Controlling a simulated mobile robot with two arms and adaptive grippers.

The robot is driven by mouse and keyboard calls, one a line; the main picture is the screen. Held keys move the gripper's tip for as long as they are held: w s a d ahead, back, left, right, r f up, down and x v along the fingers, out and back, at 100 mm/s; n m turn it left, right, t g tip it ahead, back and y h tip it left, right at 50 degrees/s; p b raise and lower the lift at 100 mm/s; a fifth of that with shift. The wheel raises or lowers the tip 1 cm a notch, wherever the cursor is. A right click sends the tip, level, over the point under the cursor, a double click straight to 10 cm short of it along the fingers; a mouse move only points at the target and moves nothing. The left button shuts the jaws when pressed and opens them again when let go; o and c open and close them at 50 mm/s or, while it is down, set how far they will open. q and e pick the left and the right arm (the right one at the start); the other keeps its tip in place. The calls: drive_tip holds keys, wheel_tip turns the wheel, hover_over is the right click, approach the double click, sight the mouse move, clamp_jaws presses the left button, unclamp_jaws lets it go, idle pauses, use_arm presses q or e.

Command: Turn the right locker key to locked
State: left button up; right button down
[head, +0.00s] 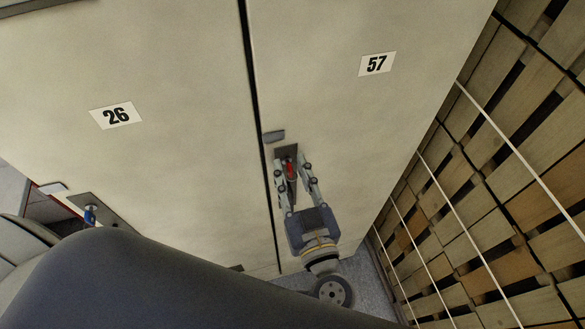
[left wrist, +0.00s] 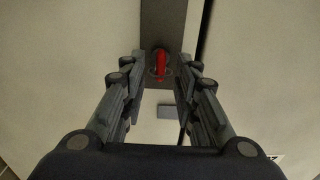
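The right locker door (head: 340,110), numbered 57, carries a dark lock plate (head: 287,151) near its left edge. A red key (head: 291,170) sits in that lock; it also shows upright in the left wrist view (left wrist: 159,60). My left gripper (head: 292,166) is at the lock, its fingers open on either side of the red key. In the left wrist view a gap shows between the key and each finger (left wrist: 162,68). My right gripper is not in view.
The left locker door (head: 170,60), numbered 26, has a blue key (head: 91,214) in its lock at the lower left. Stacked wooden crates (head: 500,180) stand close on the right. My dark arm link covers the lower left of the head view.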

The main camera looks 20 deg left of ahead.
use_arm(q)
clamp_jaws()
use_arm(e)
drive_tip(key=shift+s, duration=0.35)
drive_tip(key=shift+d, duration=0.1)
